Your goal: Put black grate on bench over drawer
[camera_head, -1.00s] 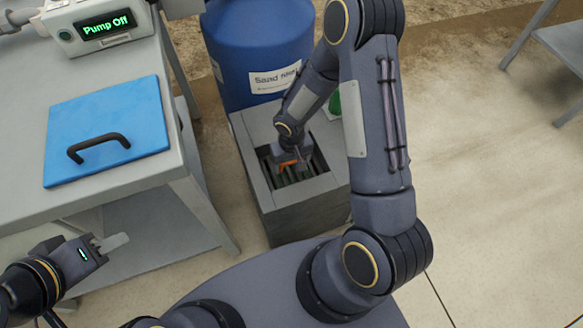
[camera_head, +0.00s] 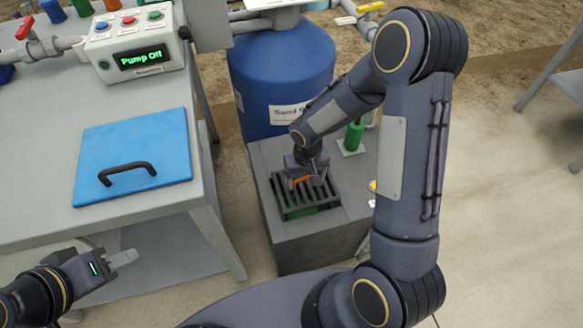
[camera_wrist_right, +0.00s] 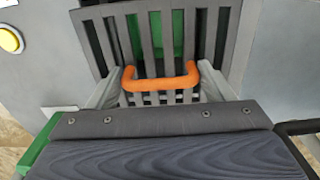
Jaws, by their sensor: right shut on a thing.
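The black grate (camera_head: 297,200) has dark bars and an orange handle (camera_wrist_right: 160,82). In the head view it is at the opening in the top of a grey box, tilted, with green showing between its bars. My right gripper (camera_head: 308,180) is shut on the orange handle, and its fingers (camera_wrist_right: 160,88) flank the handle in the right wrist view. The bench (camera_head: 40,225) stands at the left with a blue lid (camera_head: 135,150) with a black handle on its top. My left gripper (camera_head: 124,259) is empty near the bench's front edge; its finger gap is unclear. No drawer can be made out.
The grey box (camera_head: 315,245) stands on the floor in front of a blue sand filter tank (camera_head: 285,75). A green bottle-like part (camera_head: 354,135) is on its top. A control box (camera_head: 135,45) reading "Pump Off" stands at the bench's back. Bench top beside the lid is clear.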

